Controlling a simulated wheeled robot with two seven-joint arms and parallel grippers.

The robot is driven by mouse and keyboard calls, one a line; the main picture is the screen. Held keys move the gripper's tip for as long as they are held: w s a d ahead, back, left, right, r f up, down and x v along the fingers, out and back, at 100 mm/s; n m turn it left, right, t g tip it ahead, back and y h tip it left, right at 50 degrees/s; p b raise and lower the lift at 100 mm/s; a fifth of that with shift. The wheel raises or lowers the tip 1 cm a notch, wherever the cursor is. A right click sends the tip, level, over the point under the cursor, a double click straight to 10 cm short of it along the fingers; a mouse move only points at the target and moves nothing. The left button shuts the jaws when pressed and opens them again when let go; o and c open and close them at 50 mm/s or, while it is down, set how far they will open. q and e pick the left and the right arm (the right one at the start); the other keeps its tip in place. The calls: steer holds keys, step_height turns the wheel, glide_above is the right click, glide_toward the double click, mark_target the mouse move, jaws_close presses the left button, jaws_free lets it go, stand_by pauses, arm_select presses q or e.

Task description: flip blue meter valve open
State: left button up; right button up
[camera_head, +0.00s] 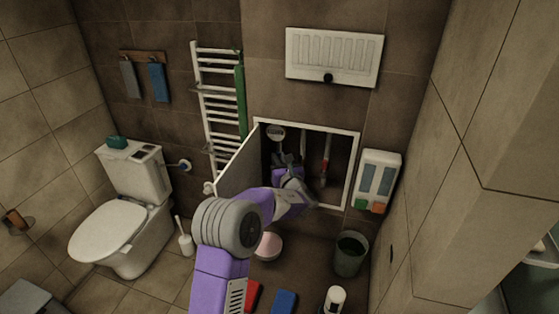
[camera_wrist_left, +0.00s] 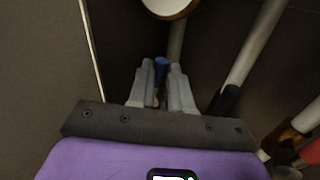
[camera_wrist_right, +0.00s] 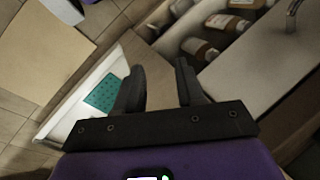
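The blue meter valve handle (camera_wrist_left: 161,68) shows between my left fingertips in the left wrist view, below a round white-faced meter (camera_wrist_left: 170,6). The meter also shows in the head view (camera_head: 275,132) inside the open wall cabinet (camera_head: 357,160). My left gripper (camera_wrist_left: 162,80) reaches into the cabinet, and its fingers sit close on both sides of the blue handle. They look shut on it; the handle's lower part is mostly hidden. In the head view the arm hides the handle. My right gripper (camera_wrist_right: 160,68) is open and empty, out of the head view.
The cabinet door (camera_head: 240,165) stands open left of my arm. A pipe with a red part (camera_head: 323,170) is at the cabinet's right. A dispenser (camera_head: 378,180) hangs right of it, above a bin (camera_head: 350,253). Several bottles (camera_wrist_right: 200,47) lie near my right gripper.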

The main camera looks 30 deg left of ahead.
arm_select(q)
jaws_close()
steer(key=shift+a+r+n+h, duration=0.1)
steer(key=shift+a+n+h, duration=0.2)
steer(key=shift+n, duration=0.3)
steer(key=shift+o, duration=2.2)
jaws_free()
steer(key=shift+s, duration=0.1)
